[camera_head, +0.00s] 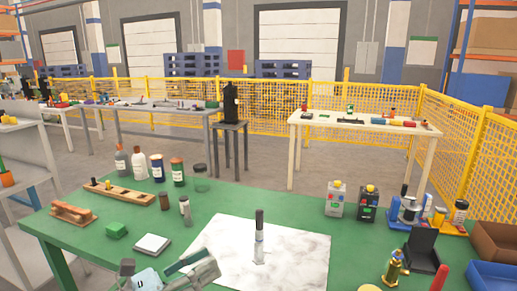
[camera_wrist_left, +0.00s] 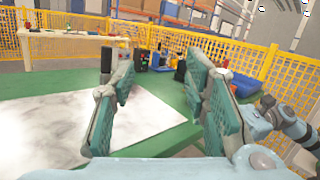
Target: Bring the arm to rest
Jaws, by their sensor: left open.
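My left gripper (camera_head: 190,268) is at the bottom edge of the head view, low over the green table's near side and left of the white marbled sheet (camera_head: 225,255). In the left wrist view its two teal fingers (camera_wrist_left: 160,85) stand wide apart with nothing between them. A slim white tube with a dark top (camera_head: 259,240) stands upright on the sheet, apart from the gripper and to its right. The right gripper cannot be made out in the head view.
Left of the sheet are a white square block (camera_head: 152,244), a green block (camera_head: 117,230) and a wooden rack (camera_head: 122,192). Several bottles stand behind.

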